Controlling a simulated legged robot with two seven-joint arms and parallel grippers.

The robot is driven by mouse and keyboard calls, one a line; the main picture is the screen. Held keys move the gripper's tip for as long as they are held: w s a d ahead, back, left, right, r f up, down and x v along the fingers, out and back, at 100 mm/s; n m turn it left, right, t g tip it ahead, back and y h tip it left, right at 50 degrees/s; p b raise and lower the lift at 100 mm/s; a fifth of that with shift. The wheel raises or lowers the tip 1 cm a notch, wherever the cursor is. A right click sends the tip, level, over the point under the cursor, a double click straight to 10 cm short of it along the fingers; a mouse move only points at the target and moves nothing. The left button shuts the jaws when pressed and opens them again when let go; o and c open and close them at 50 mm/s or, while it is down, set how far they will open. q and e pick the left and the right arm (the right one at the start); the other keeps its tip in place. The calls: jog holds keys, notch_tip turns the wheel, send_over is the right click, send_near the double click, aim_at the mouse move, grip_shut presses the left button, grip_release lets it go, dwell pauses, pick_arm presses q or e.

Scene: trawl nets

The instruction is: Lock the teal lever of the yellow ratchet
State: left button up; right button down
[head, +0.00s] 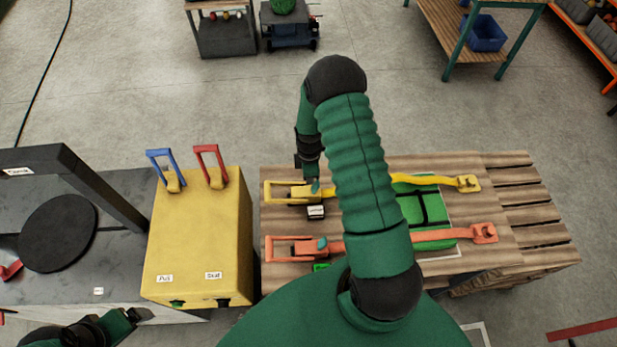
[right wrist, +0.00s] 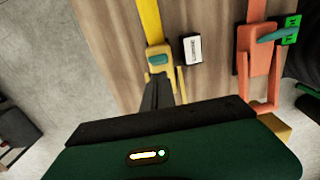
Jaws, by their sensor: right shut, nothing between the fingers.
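The yellow ratchet (head: 299,191) lies on the wooden pallet, on a yellow strap. Its small teal lever (head: 316,187) sits at its strap end; in the right wrist view the lever (right wrist: 158,60) lies across the yellow body. My right gripper (head: 309,178) points down over the ratchet, beside the teal lever. In the right wrist view its closed dark fingers (right wrist: 157,82) end just short of the lever, with nothing between them; I cannot tell whether they touch the ratchet. My left gripper (head: 72,333) is partly in view at the bottom left, its jaws unclear.
An orange ratchet (head: 303,249) with its own teal lever (head: 322,243) lies parallel, nearer me. A black-and-white tag block (head: 315,211) lies beside the yellow ratchet. A green bundle (head: 434,207) is under the straps. A yellow box (head: 199,240) with blue and red handles stands left.

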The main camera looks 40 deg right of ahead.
jog(key=shift+w, duration=0.15)
notch_tip(320, 180, up, 11)
jog(key=w+a+b, duration=0.1)
jog(key=shift+w+a, duration=0.15)
jog(key=shift+a, duration=0.15)
jog(key=shift+w, duration=0.1)
jog(key=shift+a+r, duration=0.1)
